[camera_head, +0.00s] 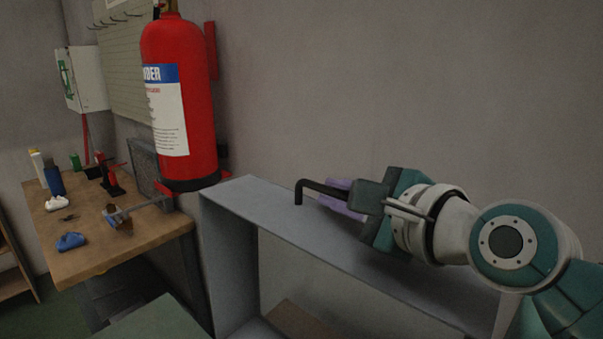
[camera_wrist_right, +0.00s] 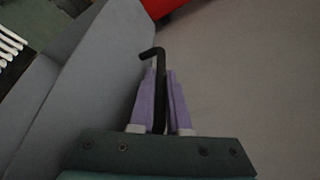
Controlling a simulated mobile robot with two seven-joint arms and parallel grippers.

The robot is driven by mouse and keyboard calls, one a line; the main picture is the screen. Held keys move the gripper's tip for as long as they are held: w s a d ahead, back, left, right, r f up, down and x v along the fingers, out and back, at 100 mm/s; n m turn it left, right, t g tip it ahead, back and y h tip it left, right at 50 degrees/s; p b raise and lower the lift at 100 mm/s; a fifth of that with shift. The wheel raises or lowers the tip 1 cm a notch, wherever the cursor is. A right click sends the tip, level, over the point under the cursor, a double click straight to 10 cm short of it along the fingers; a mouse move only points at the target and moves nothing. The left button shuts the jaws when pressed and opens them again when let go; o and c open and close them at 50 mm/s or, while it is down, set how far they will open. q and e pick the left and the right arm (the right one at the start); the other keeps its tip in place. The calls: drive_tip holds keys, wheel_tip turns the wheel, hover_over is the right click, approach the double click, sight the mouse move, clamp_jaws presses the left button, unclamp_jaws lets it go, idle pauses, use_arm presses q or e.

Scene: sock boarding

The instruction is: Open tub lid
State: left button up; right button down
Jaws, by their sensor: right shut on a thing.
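My right gripper (camera_head: 345,197) reaches in from the right, above the grey shelf's top. Its purple fingers are shut on a black bent rod (camera_head: 322,187). The rod's free end bends down toward the grey top in the head view; I cannot tell whether it touches. In the right wrist view the rod (camera_wrist_right: 160,88) lies between the purple fingers (camera_wrist_right: 160,103), its hooked tip past the fingertips and bent to the left. I cannot make out a tub or a lid in either view. My left gripper is not in view.
The grey shelf unit (camera_head: 240,197) has an open front below the gripper. A red fire extinguisher (camera_head: 182,95) hangs on the wall beyond its left end. A wooden workbench (camera_head: 95,258) with bottles and tools stands at left. The grey top left of the rod is bare.

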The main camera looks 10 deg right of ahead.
drive_tip(key=shift+n, duration=0.3)
drive_tip(key=s+a, duration=0.1)
drive_tip(key=s+a+r+p, duration=0.1)
drive_tip(key=a, duration=0.1)
drive_tip(key=shift+s, duration=0.2)
drive_tip(key=shift+s+a, duration=0.25)
drive_tip(key=shift+a, duration=0.1)
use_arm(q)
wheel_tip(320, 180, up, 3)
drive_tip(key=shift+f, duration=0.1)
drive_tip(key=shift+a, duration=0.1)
use_arm(e)
drive_tip(key=c, duration=1.2)
unclamp_jaws()
drive_tip(key=shift+o, duration=0.2)
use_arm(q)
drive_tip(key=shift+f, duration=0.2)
use_arm(e)
drive_tip(key=v, duration=1)
drive_tip(key=shift+a+f, duration=0.1)
drive_tip(key=shift+f, duration=0.05)
